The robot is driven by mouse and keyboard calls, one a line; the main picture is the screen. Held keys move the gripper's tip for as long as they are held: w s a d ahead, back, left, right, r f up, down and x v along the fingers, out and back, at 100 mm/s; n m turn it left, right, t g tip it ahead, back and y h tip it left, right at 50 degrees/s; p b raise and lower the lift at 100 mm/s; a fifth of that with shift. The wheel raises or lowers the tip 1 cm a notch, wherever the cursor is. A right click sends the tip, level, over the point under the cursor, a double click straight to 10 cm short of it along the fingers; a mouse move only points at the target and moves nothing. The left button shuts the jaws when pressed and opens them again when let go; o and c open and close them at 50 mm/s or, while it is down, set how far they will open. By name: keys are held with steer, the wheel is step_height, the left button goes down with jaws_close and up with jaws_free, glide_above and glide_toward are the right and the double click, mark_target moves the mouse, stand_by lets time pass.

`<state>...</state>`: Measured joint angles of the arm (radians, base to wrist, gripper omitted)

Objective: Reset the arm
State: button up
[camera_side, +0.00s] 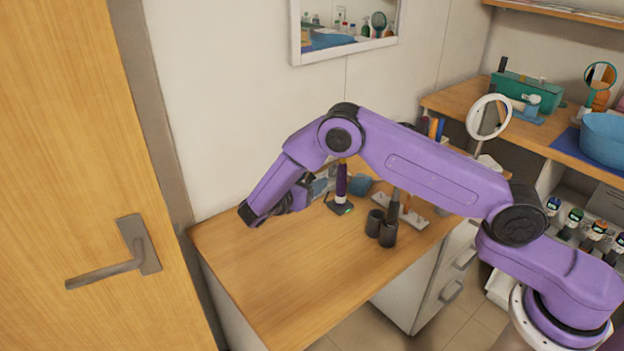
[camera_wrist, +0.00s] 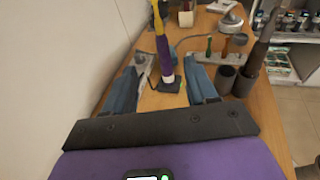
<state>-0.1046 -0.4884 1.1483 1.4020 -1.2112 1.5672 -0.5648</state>
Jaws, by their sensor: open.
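My gripper (camera_wrist: 168,66) is open, its two blue fingers spread apart in the wrist view. A tall purple device with a yellow upper part and a pale lower end (camera_wrist: 163,52) stands upright on a small dark base (camera_wrist: 169,85). It appears in the gap between the fingers, with clear space on both sides; I cannot tell how far beyond the fingertips it is. In the side view my gripper (camera_side: 342,181) is low over the wooden counter (camera_side: 280,270), near the purple device (camera_side: 341,184), and partly hidden by my arm.
Dark cups (camera_side: 388,234) stand to the right of the purple device, one holding a dark tool. A white holder (camera_side: 412,219) is behind them. A round mirror (camera_side: 488,117) and blue basin (camera_side: 604,138) are farther right. The counter's front is clear; a wall runs behind.

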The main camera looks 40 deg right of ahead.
stand_by(0.5)
steer(key=s+r+m+g+y, duration=0.15)
steer(key=s+r+y, duration=0.25)
steer(key=s, duration=0.5)
steer(key=s+r+m+g+y, duration=0.1)
steer(key=s+r+m+y, duration=0.25)
steer(key=s, duration=0.45)
steer(key=s+d+r+m+g+y, duration=0.1)
steer(key=s+y, duration=0.3)
steer(key=s, duration=0.7)
steer(key=s+d+r+m+g+y, duration=0.1)
steer(key=s+y, duration=0.3)
steer(key=s, duration=0.7)
steer(key=shift+s+d+r+m, duration=0.35)
steer(key=shift+r+m, duration=0.15)
steer(key=shift+m, duration=0.4)
